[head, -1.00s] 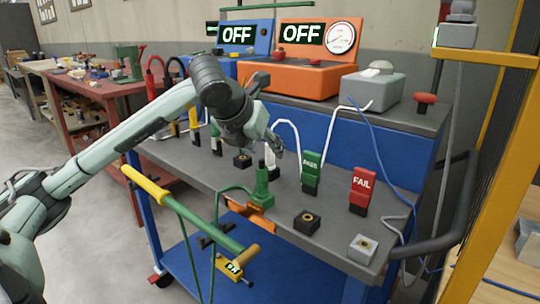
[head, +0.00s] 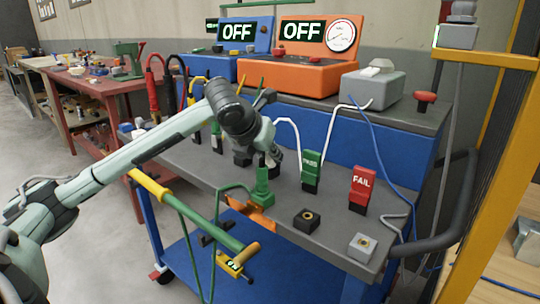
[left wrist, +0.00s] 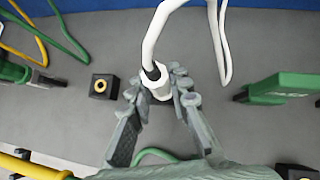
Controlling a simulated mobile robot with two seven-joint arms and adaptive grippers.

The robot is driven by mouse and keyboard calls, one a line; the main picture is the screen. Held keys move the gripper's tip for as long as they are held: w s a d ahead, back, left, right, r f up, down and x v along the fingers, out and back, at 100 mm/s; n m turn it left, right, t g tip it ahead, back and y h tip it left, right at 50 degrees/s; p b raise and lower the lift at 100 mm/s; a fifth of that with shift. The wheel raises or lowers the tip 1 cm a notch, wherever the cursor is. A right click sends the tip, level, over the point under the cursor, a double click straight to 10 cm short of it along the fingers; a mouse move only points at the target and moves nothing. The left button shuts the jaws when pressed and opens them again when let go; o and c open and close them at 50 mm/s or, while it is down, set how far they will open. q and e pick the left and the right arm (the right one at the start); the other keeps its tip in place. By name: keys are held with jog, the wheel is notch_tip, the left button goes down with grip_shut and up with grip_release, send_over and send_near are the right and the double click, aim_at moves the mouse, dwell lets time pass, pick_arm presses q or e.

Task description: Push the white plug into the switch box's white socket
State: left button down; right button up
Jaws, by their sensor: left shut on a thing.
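The white plug (left wrist: 158,84) is between the fingers of my left gripper (left wrist: 160,88) in the left wrist view, with its white cable (left wrist: 165,20) rising from its top. In the head view the left gripper (head: 268,157) is over the bench between the green plug and the green PASS piece, and mostly hides the plug. I cannot tell whether the plug's lower end touches anything. The switch box (head: 371,90) is grey with a white rocker, on the back shelf. A light grey-white socket block (head: 362,246) with a brass hole sits at the bench's front right. My right gripper is out of view.
A black socket block (head: 306,220) sits left of the light one. The green PASS piece (head: 312,165) and red FAIL piece (head: 362,184) stand upright behind them. A green plug (head: 262,182) stands nearer the front. A yellow-and-green handle (head: 205,222) runs along the front edge.

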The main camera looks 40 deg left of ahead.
pick_arm(q)
jog(key=shift+r, duration=0.7)
jog(key=r, duration=0.3)
jog(key=shift+s+a+r, duration=0.1)
jog(key=shift+s+a, duration=0.15)
jog(key=shift+s, duration=0.15)
jog(key=s+a+r+b, duration=0.3)
jog(key=s+r+b, duration=0.2)
jog(key=s, duration=0.5)
jog(key=shift+s+a+r, duration=0.15)
jog(key=shift+r, duration=0.6)
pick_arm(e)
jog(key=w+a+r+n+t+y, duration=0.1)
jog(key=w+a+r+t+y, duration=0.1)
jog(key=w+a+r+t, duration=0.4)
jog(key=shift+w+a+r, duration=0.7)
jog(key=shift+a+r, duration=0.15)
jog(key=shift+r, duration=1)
